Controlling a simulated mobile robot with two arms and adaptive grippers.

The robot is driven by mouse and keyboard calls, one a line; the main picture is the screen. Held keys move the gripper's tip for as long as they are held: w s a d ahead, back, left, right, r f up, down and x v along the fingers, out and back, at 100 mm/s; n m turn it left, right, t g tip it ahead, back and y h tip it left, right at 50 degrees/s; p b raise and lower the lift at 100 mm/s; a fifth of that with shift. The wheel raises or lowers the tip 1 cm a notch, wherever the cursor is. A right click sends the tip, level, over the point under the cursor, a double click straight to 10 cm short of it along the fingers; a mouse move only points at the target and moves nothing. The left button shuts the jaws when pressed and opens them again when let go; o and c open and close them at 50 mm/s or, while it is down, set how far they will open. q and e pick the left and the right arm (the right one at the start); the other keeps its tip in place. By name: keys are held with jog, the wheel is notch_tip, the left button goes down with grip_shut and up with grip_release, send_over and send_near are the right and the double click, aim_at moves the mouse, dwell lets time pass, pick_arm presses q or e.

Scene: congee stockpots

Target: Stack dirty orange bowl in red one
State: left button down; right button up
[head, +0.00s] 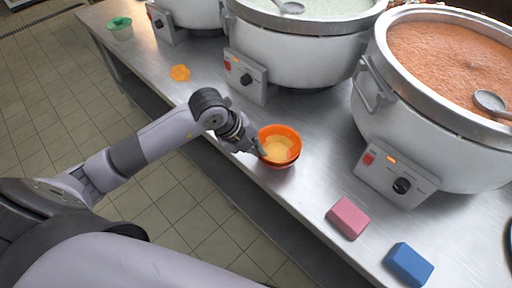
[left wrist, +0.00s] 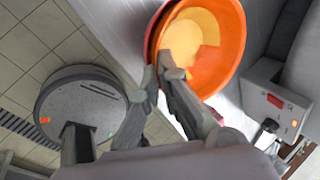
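The orange bowl (head: 285,133), with yellowish residue inside, sits within the red bowl (head: 283,166) near the counter's front edge. Only a strip of the red bowl shows below it. The left wrist view shows the orange bowl (left wrist: 232,50) and a thin edge of the red bowl (left wrist: 149,38). My left gripper (head: 261,150) is at the orange bowl's near left rim. In the left wrist view its fingers (left wrist: 163,80) straddle the rim, one overlapping the inside; whether they pinch it is unclear. My right gripper is not in view.
Large stockpots (head: 395,140) line the back of the steel counter (head: 310,185). A pink block (head: 348,218) and a blue block (head: 408,264) lie at the right front. An orange item (head: 180,73) and a green container (head: 120,28) are farther left.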

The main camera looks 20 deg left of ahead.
pick_arm(q)
jog(key=shift+f, duration=0.2)
jog(key=shift+f, duration=0.15)
jog(key=c, duration=1.8)
grip_release()
jog(key=shift+r, duration=0.3)
jog(key=b+v, duration=0.1)
jog(key=v, duration=1.1)
jog(key=shift+f, duration=0.1)
